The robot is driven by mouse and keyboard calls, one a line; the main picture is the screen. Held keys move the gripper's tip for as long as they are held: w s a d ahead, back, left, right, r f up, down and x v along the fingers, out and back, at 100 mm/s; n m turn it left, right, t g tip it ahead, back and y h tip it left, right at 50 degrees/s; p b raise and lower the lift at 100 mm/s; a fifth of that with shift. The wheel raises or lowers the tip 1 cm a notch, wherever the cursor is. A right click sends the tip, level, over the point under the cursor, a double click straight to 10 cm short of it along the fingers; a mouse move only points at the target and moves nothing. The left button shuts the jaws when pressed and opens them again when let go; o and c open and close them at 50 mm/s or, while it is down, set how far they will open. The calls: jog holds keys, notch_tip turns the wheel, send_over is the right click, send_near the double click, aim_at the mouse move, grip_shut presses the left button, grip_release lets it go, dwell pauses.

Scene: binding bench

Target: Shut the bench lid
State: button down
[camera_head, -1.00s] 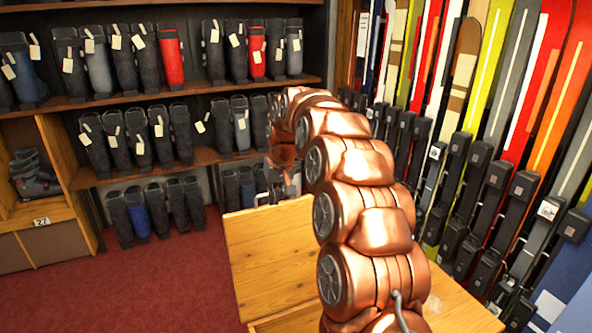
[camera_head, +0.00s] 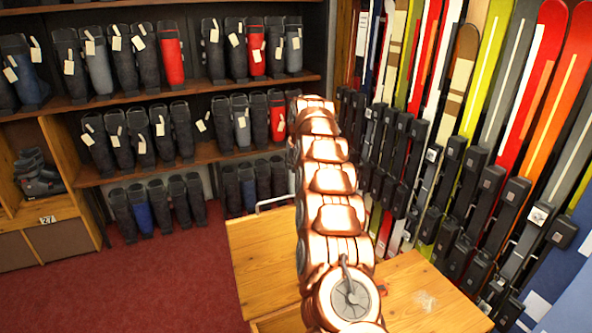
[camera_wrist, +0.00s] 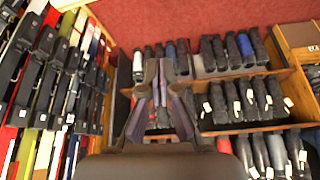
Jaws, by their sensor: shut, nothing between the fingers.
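The bench lid (camera_head: 262,258) is a light wooden panel standing open and raised at the left of the wooden bench (camera_head: 425,297) in the head view. A pale bar handle (camera_head: 275,203) runs along its top edge. My copper arm crosses in front of the bench and hides the lid's right part. My gripper is hidden behind the arm in the head view. In the wrist view my gripper (camera_wrist: 161,70) is shut and empty, pointing toward the boot shelves. I cannot make out the lid in the wrist view.
Boot shelves (camera_head: 195,162) fill the back wall. A rack of skis (camera_head: 480,150) stands close along the right. A wooden cabinet (camera_head: 55,205) is at the far left. Red carpet (camera_head: 165,285) lies open left of the lid.

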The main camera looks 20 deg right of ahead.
notch_tip(320, 180, down, 8)
jog(key=b, duration=0.1)
jog(key=shift+f, duration=0.2)
dwell(1.2)
jog(key=shift+s+a+b, duration=0.1)
jog(key=shift+s+b, duration=0.1)
jog(key=shift+b, duration=0.1)
